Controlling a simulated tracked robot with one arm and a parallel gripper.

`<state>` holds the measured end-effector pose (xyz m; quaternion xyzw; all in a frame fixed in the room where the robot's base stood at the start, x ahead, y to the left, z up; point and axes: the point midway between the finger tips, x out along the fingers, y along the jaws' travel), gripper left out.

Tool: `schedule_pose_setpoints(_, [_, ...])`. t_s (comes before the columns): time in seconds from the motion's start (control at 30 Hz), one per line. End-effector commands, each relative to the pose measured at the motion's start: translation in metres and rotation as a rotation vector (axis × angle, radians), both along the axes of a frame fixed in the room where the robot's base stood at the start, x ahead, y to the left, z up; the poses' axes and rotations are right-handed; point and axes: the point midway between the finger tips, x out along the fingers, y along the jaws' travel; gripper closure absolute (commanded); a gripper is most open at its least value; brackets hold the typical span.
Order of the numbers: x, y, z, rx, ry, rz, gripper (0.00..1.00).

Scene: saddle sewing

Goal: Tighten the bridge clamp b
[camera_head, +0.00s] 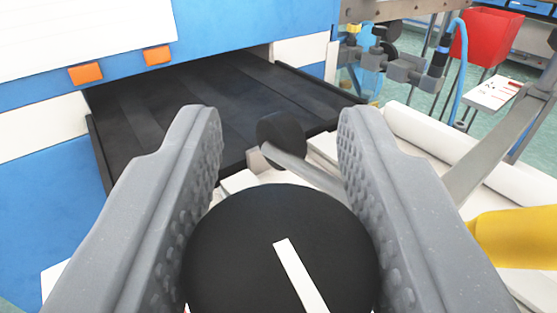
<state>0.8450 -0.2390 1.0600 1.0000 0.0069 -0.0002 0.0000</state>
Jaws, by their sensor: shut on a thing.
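My gripper (280,122) reaches forward with its two grey, dimpled fingers on either side of a large round black knob (235,240). The knob has a white stripe on its face, pointing to the lower right. The fingers are shut on its sides, and its lower edge is cut off by the picture. I take this knob to be that of bridge clamp b, but no label shows. A smaller black knob (281,139) shows beyond it between the fingertips, by a grey bar (305,168). The clamp body under the large knob is hidden.
A blue machine (235,22) with orange tabs and a dark slatted bed (190,95) stands ahead. White rolls (440,145), a grey bar and a yellow part (515,237) lie close on the right. A red bin (485,42) stands farther back.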

Motion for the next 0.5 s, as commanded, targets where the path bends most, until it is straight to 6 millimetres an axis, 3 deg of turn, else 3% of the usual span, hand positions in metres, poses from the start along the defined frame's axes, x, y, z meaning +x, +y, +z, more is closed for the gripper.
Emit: schedule_pose_setpoints(0.5, [-0.0003, -0.0047, 0.0, -0.001, 0.002, -0.273, 0.89])
